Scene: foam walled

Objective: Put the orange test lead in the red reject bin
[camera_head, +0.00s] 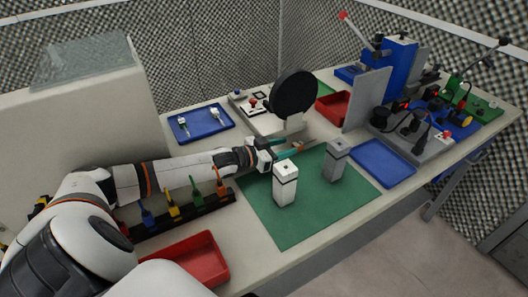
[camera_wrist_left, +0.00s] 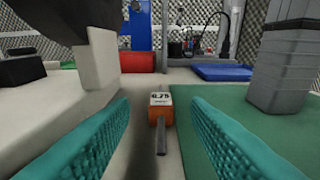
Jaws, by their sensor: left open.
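A small orange block (camera_wrist_left: 160,112) with a white label reading 0.75 and a thin grey pin lies on the table at the green mat's edge. It shows small in the head view (camera_head: 298,147). My left gripper (camera_head: 281,148) is open, its teal fingers (camera_wrist_left: 158,140) on either side of the pin, the block just ahead, apart from both. An orange-handled piece (camera_head: 220,180) stands in a black rack; I cannot tell which orange thing is the test lead. A red tray (camera_head: 208,277) is at the front, and a red bin (camera_head: 333,108) at the back. My right gripper is not in view.
Two upright grey-white blocks (camera_head: 286,187) (camera_head: 335,160) stand on the green mat (camera_head: 310,222). A black disc on a stand (camera_head: 294,90) is beyond the gripper. Blue trays (camera_head: 383,163) (camera_head: 201,134) lie right and back left. A grey panel (camera_head: 366,98) stands beside the back red bin.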

